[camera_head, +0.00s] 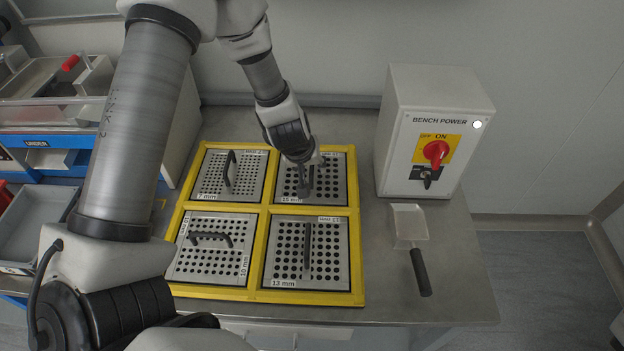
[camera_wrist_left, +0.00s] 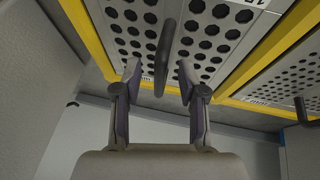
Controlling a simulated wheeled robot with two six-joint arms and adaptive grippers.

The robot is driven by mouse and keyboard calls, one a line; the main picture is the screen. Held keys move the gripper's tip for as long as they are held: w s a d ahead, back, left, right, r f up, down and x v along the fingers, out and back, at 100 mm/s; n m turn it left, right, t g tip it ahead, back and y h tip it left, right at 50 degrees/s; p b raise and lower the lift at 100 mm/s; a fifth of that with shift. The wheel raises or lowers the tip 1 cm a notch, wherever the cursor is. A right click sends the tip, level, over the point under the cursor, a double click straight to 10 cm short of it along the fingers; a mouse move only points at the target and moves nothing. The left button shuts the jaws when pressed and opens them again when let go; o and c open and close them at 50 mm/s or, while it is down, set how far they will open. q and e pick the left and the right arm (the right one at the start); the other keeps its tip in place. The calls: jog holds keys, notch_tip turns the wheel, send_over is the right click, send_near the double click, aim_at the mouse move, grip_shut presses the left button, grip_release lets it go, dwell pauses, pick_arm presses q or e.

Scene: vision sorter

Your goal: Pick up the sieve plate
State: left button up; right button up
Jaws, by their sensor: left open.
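Several perforated metal sieve plates with black handles lie in a yellow frame (camera_head: 262,222) on the bench. The 7 mm plate (camera_head: 210,180) is back left, the 15 mm plate (camera_head: 333,190) back right, the 10 mm plate (camera_head: 185,262) front left and the 13 mm plate (camera_head: 335,255) front right. My left gripper (camera_head: 303,165) is over the 15 mm plate and partly hides it. In the left wrist view my open fingers (camera_wrist_left: 158,75) stand on either side of a black handle (camera_wrist_left: 163,55), with gaps on both sides. My right gripper is not in view.
A white bench power box (camera_head: 400,150) with a red knob stands right of the frame. A small scoop (camera_head: 418,265) with a black handle lies in front of it. At the left is a blue and grey rack (camera_head: 60,140).

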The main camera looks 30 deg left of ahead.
pick_arm(q)
jog(key=shift+w+f, duration=0.3)
jog(key=shift+f, duration=0.25)
jog(key=shift+r, duration=0.1)
jog(key=shift+s, duration=0.1)
jog(key=c, duration=0.4)
grip_shut()
jog(key=shift+r, duration=0.1)
notch_tip(320, 180, up, 10)
jog(key=p, duration=0.6)
